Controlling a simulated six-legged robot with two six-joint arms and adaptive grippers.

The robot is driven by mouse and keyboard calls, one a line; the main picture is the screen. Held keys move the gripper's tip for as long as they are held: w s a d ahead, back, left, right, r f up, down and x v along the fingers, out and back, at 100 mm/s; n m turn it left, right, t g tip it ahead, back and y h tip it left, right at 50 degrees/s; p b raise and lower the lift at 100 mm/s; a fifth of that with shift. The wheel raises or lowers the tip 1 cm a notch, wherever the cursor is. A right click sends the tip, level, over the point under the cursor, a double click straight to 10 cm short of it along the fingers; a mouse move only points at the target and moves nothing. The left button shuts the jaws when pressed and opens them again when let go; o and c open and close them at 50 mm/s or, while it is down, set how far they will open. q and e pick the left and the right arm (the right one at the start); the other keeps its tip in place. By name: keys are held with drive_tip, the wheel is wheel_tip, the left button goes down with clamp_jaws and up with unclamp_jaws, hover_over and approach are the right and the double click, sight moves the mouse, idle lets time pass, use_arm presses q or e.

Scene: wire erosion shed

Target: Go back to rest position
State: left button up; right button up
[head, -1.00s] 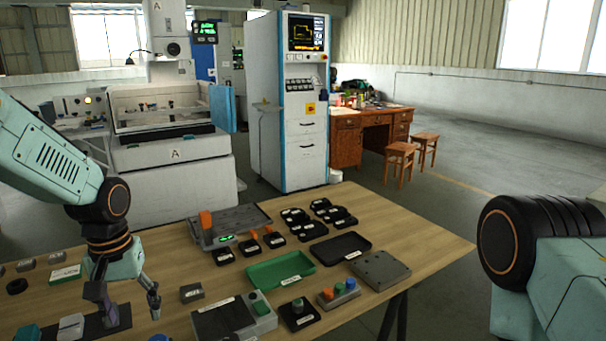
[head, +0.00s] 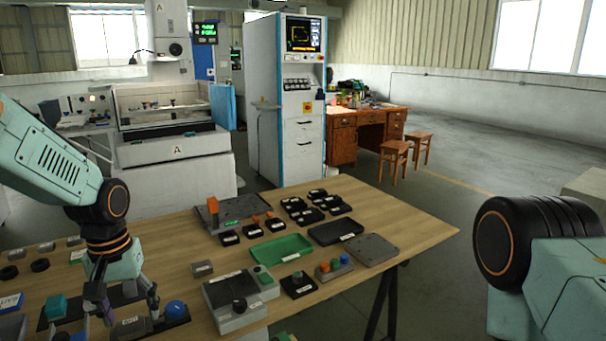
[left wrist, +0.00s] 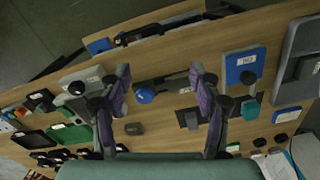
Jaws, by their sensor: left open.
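My left gripper (head: 126,305) hangs over the left front part of the wooden table (head: 415,222) in the head view, pointing down. In the left wrist view the left gripper (left wrist: 160,105) has its two purple-tipped fingers spread wide apart, with nothing held between them. A blue ball-shaped part (left wrist: 145,95) and a small dark grey block (left wrist: 134,129) show below, between the fingers. The blue part also shows in the head view (head: 176,308), right of the gripper. At the right of the head view part of my other arm shows, but my right gripper is out of frame.
A green tray (head: 281,250), a black tray (head: 336,232), a grey plate (head: 372,250), a button box (head: 334,267) and several small black holders crowd the table. A tall white cabinet (head: 300,150) and a machine stand behind. Bare wood shows along the right edge.

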use_arm(q)
drive_tip(key=w+d+f+m+t, duration=0.1)
drive_tip(key=w+d+f+t, duration=0.2)
drive_tip(key=w+t, duration=0.1)
drive_tip(key=s+d+f, duration=0.5)
drive_tip(key=s+f, duration=0.6)
drive_tip(key=s+f+g, duration=0.1)
drive_tip(key=s+f, duration=0.2)
drive_tip(key=s, duration=0.5)
drive_tip(key=s+f+m+g, duration=0.1)
drive_tip(key=s+f, duration=0.3)
drive_tip(key=s, duration=0.5)
drive_tip(key=s+f+g+b, duration=0.1)
drive_tip(key=s+f+g, duration=0.1)
drive_tip(key=s, duration=0.6)
drive_tip(key=shift+s+d+f+m, duration=0.3)
drive_tip(key=shift+f+m, duration=0.1)
drive_tip(key=shift+f, duration=0.45)
drive_tip(key=shift+s, duration=0.15)
